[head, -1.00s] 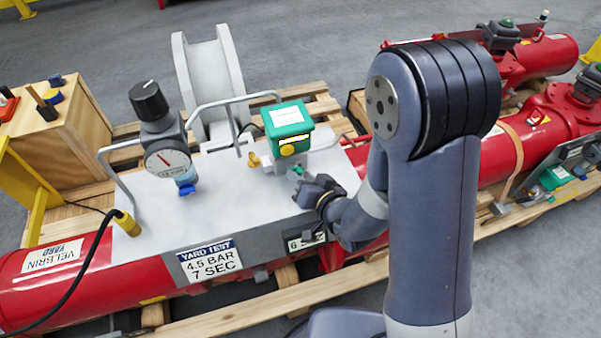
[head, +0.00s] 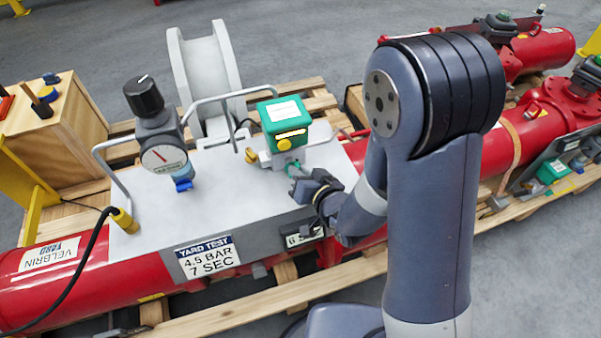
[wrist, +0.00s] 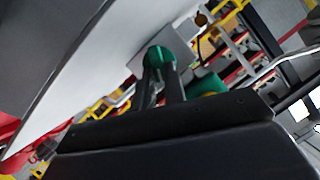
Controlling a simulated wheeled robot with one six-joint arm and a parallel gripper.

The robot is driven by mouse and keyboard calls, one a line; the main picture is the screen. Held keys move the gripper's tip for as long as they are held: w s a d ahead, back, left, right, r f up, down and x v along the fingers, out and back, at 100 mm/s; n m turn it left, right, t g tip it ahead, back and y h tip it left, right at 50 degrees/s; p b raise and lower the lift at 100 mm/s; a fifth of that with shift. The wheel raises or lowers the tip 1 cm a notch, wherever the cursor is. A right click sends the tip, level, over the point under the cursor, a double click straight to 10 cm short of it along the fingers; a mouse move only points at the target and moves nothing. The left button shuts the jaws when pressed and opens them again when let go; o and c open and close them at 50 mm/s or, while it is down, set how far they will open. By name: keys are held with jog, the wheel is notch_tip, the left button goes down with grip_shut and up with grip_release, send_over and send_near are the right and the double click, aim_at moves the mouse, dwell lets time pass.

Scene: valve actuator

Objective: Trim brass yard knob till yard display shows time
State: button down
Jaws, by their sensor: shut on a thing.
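The brass knob (head: 251,156) sticks out at the left of the small block under the green box (head: 284,120) in the head view. My gripper (head: 298,174) is to the right of and nearer than it, apart from it. It is shut on a green knob (head: 292,167) at the front of that block. The wrist view shows the green knob (wrist: 158,53) between my fingers (wrist: 162,78). The yard display (head: 297,239) on the front face of the bench is partly hidden by my arm; a "6" and part of an "S" seem readable.
A gauge (head: 164,158) with a black-knobbed regulator (head: 144,96) stands left on the grey bench top (head: 180,218). A sign (head: 208,257) reads "YARD TEST 4.5 BAR 7 SEC". Metal rail hoops (head: 222,100) rise behind the block and at the left.

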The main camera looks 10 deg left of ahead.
jog(key=n+b, duration=0.1)
jog(key=n+h+b, duration=0.1)
jog(key=b, duration=0.1)
jog(key=shift+s+a+t, duration=0.15)
jog(key=shift+a+t, duration=0.1)
jog(key=shift+t, duration=0.05)
jog(key=shift+s+a+n+h+b, duration=0.1)
jog(key=shift+n+h+b, duration=0.5)
jog(key=shift+n, duration=0.2)
jog(key=shift+r+t, duration=0.1)
jog(key=shift+t, duration=0.2)
jog(key=c, duration=1.5)
grip_release()
jog(key=shift+o, duration=0.2)
jog(key=p+v, duration=0.1)
jog(key=v, duration=0.9)
jog(key=shift+s+r+p, duration=0.2)
jog(key=shift+s+p, duration=0.1)
